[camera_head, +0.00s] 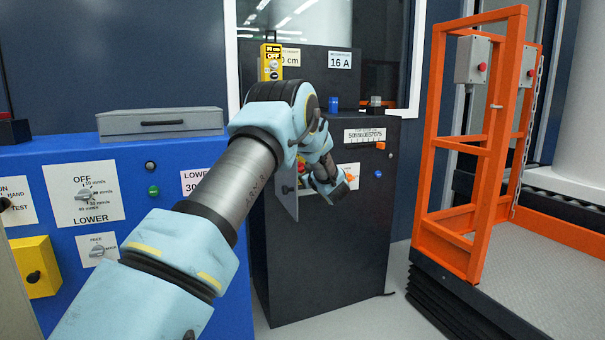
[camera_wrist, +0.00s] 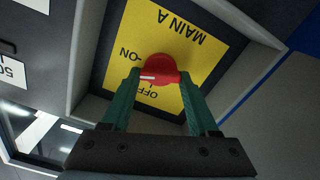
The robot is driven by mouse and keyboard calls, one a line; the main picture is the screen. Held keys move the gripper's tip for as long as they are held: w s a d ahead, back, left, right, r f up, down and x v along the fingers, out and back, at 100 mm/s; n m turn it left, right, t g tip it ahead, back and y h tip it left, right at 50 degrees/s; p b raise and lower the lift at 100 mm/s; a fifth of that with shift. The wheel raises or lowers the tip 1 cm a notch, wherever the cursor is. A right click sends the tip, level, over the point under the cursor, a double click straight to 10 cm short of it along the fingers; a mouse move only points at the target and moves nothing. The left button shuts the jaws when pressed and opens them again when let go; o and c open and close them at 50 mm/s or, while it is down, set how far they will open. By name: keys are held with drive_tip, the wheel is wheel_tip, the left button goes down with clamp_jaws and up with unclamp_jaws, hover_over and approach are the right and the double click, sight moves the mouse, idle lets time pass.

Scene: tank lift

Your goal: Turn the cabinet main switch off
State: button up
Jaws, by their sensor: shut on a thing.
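The main switch is a red knob (camera_wrist: 158,66) with a white mark, on a yellow plate (camera_wrist: 205,62) lettered MAIN A, ON and OFF. The plate appears upside down in the wrist view. The white mark points left, on the side of the ON and OFF labels; I cannot tell exactly which it meets. My gripper (camera_wrist: 158,78) has its green fingers on both sides of the knob, shut on it. In the head view my wrist is at the dark cabinet (camera_head: 330,260), beside its open grey door (camera_head: 286,192); the fingertips are hidden there.
The plate sits in a recess with grey walls close around my fingers. A blue control console (camera_head: 150,260) stands at left. A yellow pendant box (camera_head: 270,62) stands on the cabinet top. An orange frame (camera_head: 432,160) stands at right, with clear floor between.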

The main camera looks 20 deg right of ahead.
drive_tip(key=n+b, duration=0.1)
drive_tip(key=n, duration=0.1)
drive_tip(key=n+b, duration=0.1)
drive_tip(key=shift+a+f+n, duration=0.1)
drive_tip(key=shift+f+n, duration=0.1)
drive_tip(key=shift+n, duration=0.2)
drive_tip(key=n+b, duration=0.2)
drive_tip(key=n, duration=0.1)
drive_tip(key=shift+f+n+b, duration=0.1)
drive_tip(key=shift+n+b, duration=0.2)
drive_tip(key=n+b, duration=0.2)
drive_tip(key=n, duration=0.1)
drive_tip(key=shift+f+b, duration=0.1)
drive_tip(key=shift+b, duration=0.3)
drive_tip(key=shift+n+b, duration=1.15)
drive_tip(key=shift+n, duration=0.55)
drive_tip(key=o, duration=1.4)
drive_tip(key=shift+c, duration=0.2)
drive_tip(key=shift+r, duration=0.2)
